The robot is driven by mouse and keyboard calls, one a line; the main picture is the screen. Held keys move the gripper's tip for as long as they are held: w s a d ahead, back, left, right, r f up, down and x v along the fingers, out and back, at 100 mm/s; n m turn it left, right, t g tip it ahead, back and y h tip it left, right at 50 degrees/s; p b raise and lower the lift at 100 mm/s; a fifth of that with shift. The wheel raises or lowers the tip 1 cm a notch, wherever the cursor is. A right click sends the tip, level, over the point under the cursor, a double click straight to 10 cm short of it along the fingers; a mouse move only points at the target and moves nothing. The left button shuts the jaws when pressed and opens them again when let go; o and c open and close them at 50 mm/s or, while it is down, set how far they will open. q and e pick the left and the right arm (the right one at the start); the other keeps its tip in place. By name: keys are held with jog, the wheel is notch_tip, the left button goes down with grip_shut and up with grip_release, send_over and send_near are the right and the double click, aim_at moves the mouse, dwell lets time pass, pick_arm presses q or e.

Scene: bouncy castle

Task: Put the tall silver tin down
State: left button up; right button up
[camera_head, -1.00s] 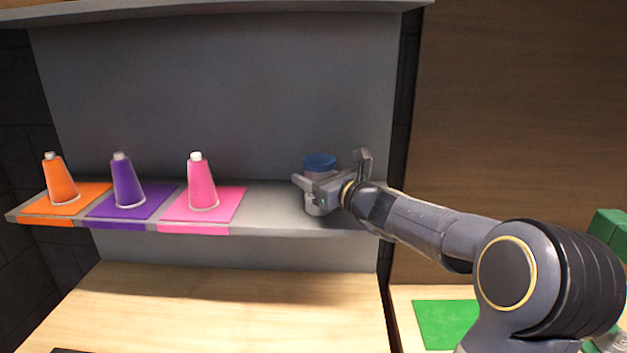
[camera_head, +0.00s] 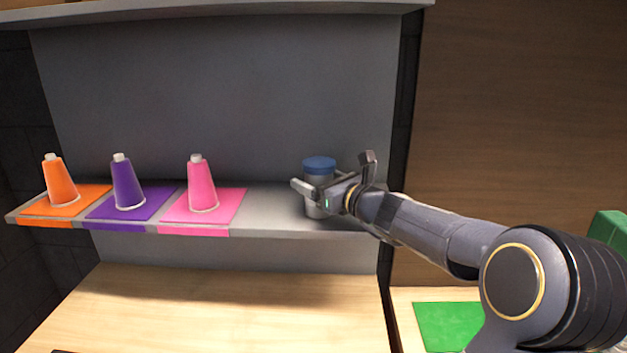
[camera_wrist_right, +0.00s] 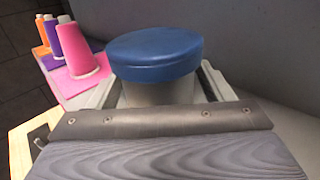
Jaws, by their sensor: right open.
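The tall silver tin (camera_head: 317,208) with a blue lid (camera_head: 320,164) stands upright on the grey shelf (camera_head: 272,213), toward its right end. My right gripper (camera_head: 330,187) is open around the tin, one finger to its left and the other to its right and nearer. In the right wrist view the blue lid (camera_wrist_right: 154,54) and the tin's upper body (camera_wrist_right: 158,92) show just beyond the gripper's palm. The tin's lower right side is partly hidden by the gripper in the head view. My left gripper is not in view.
Orange (camera_head: 59,180), purple (camera_head: 127,184) and pink (camera_head: 202,185) cones stand on matching mats along the shelf to the left. Bare shelf lies between the pink mat and the tin. A green mat (camera_head: 448,325) lies lower right. A grey back panel (camera_head: 220,90) rises behind.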

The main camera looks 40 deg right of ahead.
jog(key=s, duration=0.3)
jog(key=s+b, duration=0.1)
jog(key=s, duration=0.7)
jog(key=shift+d+b, duration=0.3)
jog(key=shift+d, duration=0.1)
jog(key=s+a+f+n+g+y, duration=0.3)
jog(key=a+f+n, duration=0.1)
jog(key=a+n, duration=0.45)
jog(key=s+a+f+n+g+y, duration=0.3)
jog(key=a+f+n+g, duration=0.15)
jog(key=a+n, duration=0.45)
jog(key=s+a+f+n+g+h, duration=0.3)
jog(key=s+a+f+n+g, duration=0.2)
jog(key=s+f+n, duration=0.7)
jog(key=a+f+n, duration=0.1)
jog(key=n, duration=0.3)
jog(key=shift+s+a+f+h, duration=0.15)
jog(key=shift+a+h, duration=0.05)
jog(key=shift+h, duration=0.2)
